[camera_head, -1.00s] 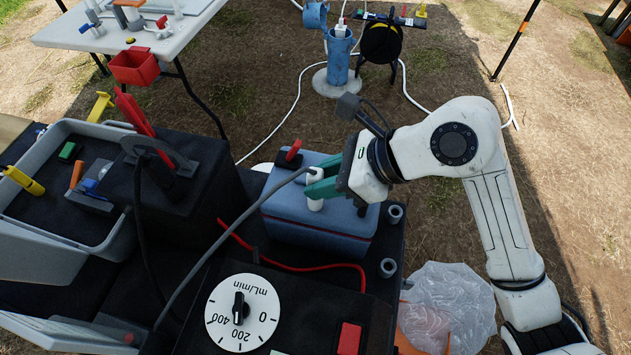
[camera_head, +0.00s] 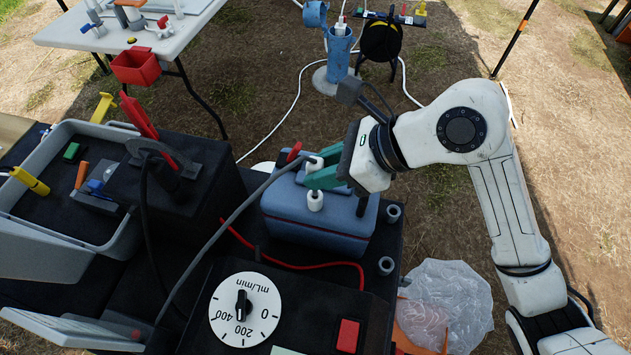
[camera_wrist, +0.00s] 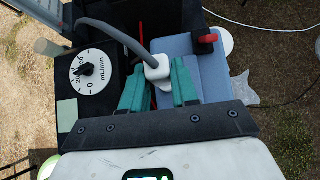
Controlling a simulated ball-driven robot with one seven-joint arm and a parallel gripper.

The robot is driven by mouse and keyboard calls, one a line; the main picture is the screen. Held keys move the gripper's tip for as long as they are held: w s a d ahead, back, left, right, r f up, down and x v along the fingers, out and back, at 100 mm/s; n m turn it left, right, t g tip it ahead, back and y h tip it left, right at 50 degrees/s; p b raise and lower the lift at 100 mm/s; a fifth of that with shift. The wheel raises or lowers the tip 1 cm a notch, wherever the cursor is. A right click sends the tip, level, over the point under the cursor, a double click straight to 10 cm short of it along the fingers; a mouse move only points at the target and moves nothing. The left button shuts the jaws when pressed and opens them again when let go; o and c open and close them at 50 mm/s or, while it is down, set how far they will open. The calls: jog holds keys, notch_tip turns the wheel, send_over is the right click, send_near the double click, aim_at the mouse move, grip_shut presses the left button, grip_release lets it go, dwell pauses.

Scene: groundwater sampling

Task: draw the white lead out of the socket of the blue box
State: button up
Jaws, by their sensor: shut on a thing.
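The blue box (camera_head: 322,222) stands on the black deck in the middle of the head view. A white socket (camera_head: 315,201) rises from its top. The white plug (camera_head: 315,163) of the lead, with a grey cable (camera_head: 238,210), is above the socket. My gripper (camera_head: 312,176) is shut on this plug. In the wrist view the plug (camera_wrist: 157,69) sits between the teal fingers of my gripper (camera_wrist: 157,78), over the blue box (camera_wrist: 205,75). A finger hides the space between plug and socket, so I cannot tell whether the plug's lower end is clear.
A red switch (camera_head: 295,152) is at the box's back left. A flow dial (camera_head: 245,310) and a red button (camera_head: 348,337) are in front. A grey tray (camera_head: 125,235) with tools is at left. A clear plastic bag (camera_head: 445,300) hangs at right.

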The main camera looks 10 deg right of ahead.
jog(key=shift+r+p, duration=0.5)
jog(key=shift+r, duration=0.6)
jog(key=shift+d, duration=0.1)
